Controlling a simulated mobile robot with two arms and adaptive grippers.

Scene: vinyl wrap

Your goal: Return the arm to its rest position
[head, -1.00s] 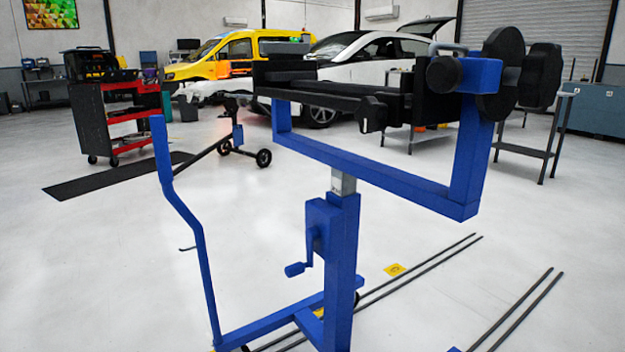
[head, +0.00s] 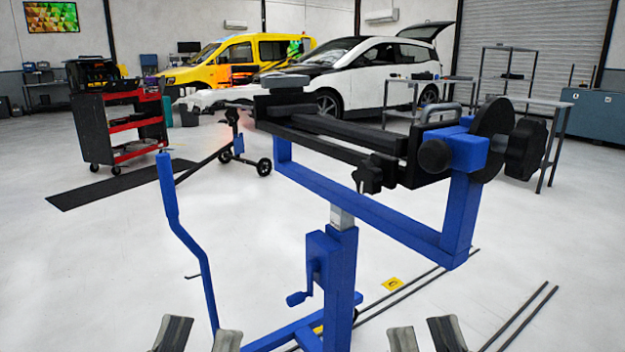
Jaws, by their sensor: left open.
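My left gripper (head: 200,337) shows at the bottom edge of the head view, left of centre. Its two grey fingertips are apart and nothing is between them. My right gripper (head: 424,337) shows at the bottom edge, right of centre. Its two fingertips are also apart, with nothing between them. Both arms are out of view below. Both grippers appear in front of a blue stand (head: 345,275) with a black clamp fixture (head: 345,145) on top, and I see no contact with it.
The stand's bent blue handle (head: 188,235) rises at left. A crank (head: 298,297) sits on its post. Dark rails (head: 515,320) lie on the floor at right. A red tool cart (head: 121,130), a yellow van (head: 240,60) and a white car (head: 370,70) stand further back. Open floor lies left.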

